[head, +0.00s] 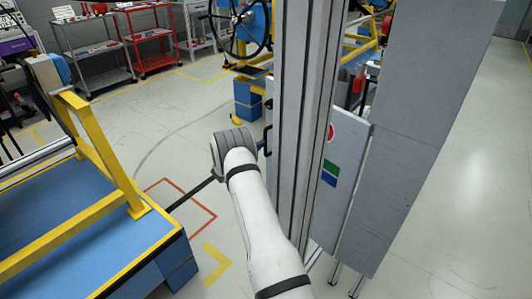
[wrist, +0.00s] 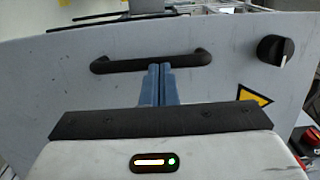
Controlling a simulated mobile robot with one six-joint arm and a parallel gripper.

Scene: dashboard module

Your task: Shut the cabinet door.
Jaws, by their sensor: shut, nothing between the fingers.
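The cabinet door (wrist: 225,85) is a flat grey panel filling much of the wrist view. It carries a dark bar handle (wrist: 115,66), a black knob (wrist: 274,49) and a yellow warning label (wrist: 254,97). My gripper (wrist: 160,68) is shut and empty, its blue-grey fingertips at the middle of the handle in the picture; I cannot tell whether they touch. In the head view a grey panel (head: 345,195) with coloured marks shows right of the column, and a dark handle (head: 267,140) shows left of it. The fingers are hidden there, and the door's angle is unclear.
A blue platform with a yellow frame (head: 105,150) stands at the left. A tall grey block (head: 415,110) stands at the right. Behind are a handwheel (head: 240,28) and a red cart (head: 150,40). Floor between platform and panel is mostly clear.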

